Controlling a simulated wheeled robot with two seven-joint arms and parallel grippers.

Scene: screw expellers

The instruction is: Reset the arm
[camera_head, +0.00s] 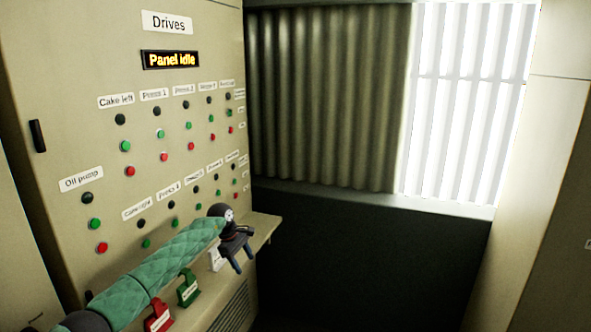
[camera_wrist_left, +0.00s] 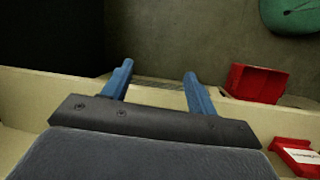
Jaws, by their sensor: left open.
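My left arm, in a green quilted sleeve, comes in from the lower left in the head view. My left gripper (camera_head: 238,262) is at its end, in front of the lower right part of the drives panel (camera_head: 60,130), by the narrow ledge. In the left wrist view the gripper (camera_wrist_left: 158,85) shows two blue fingers spread apart with nothing between them. They reach over the ledge (camera_wrist_left: 40,95), with grey floor beyond. My right gripper is not in view.
A red tag (camera_head: 158,316) and a green tag (camera_head: 188,288) stand on the ledge below the buttons. The panel display (camera_head: 170,60) reads "Panel idle". A red box-like thing (camera_wrist_left: 256,84) and a red labelled tag (camera_wrist_left: 297,156) show at right in the wrist view.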

